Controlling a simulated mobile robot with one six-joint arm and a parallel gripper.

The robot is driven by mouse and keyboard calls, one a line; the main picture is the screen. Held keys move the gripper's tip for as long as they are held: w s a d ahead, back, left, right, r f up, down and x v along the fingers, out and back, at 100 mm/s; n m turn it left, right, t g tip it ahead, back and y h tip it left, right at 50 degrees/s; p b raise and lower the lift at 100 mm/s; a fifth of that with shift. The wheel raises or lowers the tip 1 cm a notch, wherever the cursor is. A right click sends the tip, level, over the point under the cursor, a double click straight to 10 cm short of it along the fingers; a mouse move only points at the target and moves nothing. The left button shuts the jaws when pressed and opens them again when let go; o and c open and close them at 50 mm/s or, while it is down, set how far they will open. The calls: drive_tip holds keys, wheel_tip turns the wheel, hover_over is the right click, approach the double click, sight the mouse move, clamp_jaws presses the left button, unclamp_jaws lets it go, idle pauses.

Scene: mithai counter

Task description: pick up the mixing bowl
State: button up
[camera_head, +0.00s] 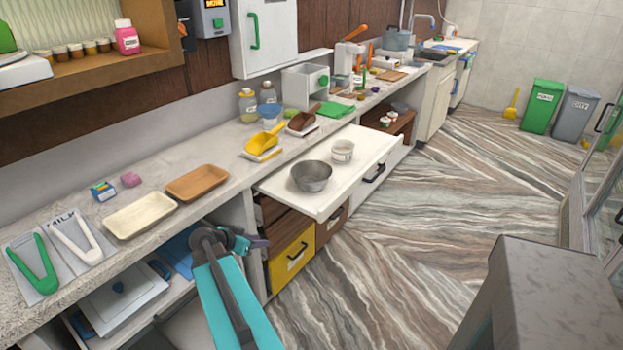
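The mixing bowl (311,177) is a grey metal bowl. It sits upright on a white pulled-out board or drawer top (318,204) that juts from the counter in the middle of the view. My gripper (252,243) is at the lower middle, at the end of my teal and grey arm. It is to the left of and nearer than the bowl, apart from it. Its fingers are small and dark, and I cannot tell whether they are open or shut. Nothing is seen held in it.
A small whitish pot (343,151) stands just behind the bowl on the same white surface. Yellow (265,140) and brown scoops, a brown tray (197,183) and a cream tray (140,215) lie on the counter (165,168). A yellow drawer (291,258) is below. The patterned floor (430,230) to the right is clear.

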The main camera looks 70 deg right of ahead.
drive_tip(key=s+d+r+m+g+h, duration=0.1)
drive_tip(key=s+d+r+m, duration=0.2)
drive_tip(key=d+r, duration=0.3)
drive_tip(key=s+d+r+m+g+h+p, duration=0.1)
drive_tip(key=s+d+r+m+h, duration=0.1)
drive_tip(key=s+d+r, duration=0.4)
wheel_tip(320, 180, up, 6)
drive_tip(key=shift+s+d+f+m, duration=0.25)
drive_tip(key=shift+d+m, duration=0.55)
drive_tip(key=shift+m, duration=0.1)
drive_tip(key=p, duration=0.3)
approach(327, 180)
drive_tip(key=d, duration=0.1)
drive_tip(key=d+f, duration=0.1)
drive_tip(key=shift+d, duration=0.25)
drive_tip(key=shift+s+d+f, duration=0.1)
drive_tip(key=shift+s+d, duration=0.05)
drive_tip(key=shift+p+x, duration=1.2)
drive_tip(key=shift+x, duration=0.85)
drive_tip(key=shift+s+d+f, duration=0.2)
drive_tip(key=shift+s+d, duration=0.1)
drive_tip(key=shift+d, duration=0.1)
